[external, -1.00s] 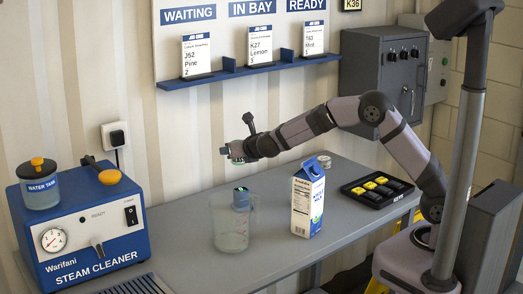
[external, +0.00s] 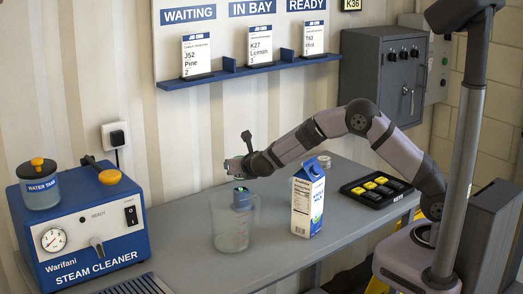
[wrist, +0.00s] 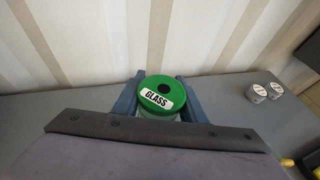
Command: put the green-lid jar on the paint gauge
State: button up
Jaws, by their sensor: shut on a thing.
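The green-lid jar (wrist: 162,95) shows in the wrist view with GLASS on its lid, between the two blue fingers of my gripper (wrist: 160,98). My gripper is shut on it; the lid faces the wrist camera. In the external view my gripper (external: 236,167) is above the bench, close to the wall, and the jar is small and hard to make out there. Below it is a blue-grey device with a green top (external: 241,198), perhaps the paint gauge. A clear measuring jug (external: 231,236) overlaps it, and I cannot tell whether it stands in or behind the jug.
A black key tray (external: 377,189) lies farther right. The steam cleaner (external: 85,228) fills the left end. Two round tins (wrist: 262,92) show at right in the wrist view.

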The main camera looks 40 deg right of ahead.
aim_at(242, 175)
jog(key=shift+f+p, duration=0.3)
jog(key=shift+f, duration=1.6)
jog(key=shift+f, duration=0.2)
jog(key=o, duration=1.1)
jog(key=shift+r, duration=0.15)
jog(key=b+v, duration=0.2)
jog(key=v, duration=0.2)
jog(key=shift+s+a+r, duration=0.1)
jog(key=shift+s+a, duration=0.05)
jog(key=shift+s, duration=0.15)
notch_tip(242, 175, up, 7)
jog(key=shift+s+r+b, duration=0.15)
jog(key=shift+b, duration=0.15)
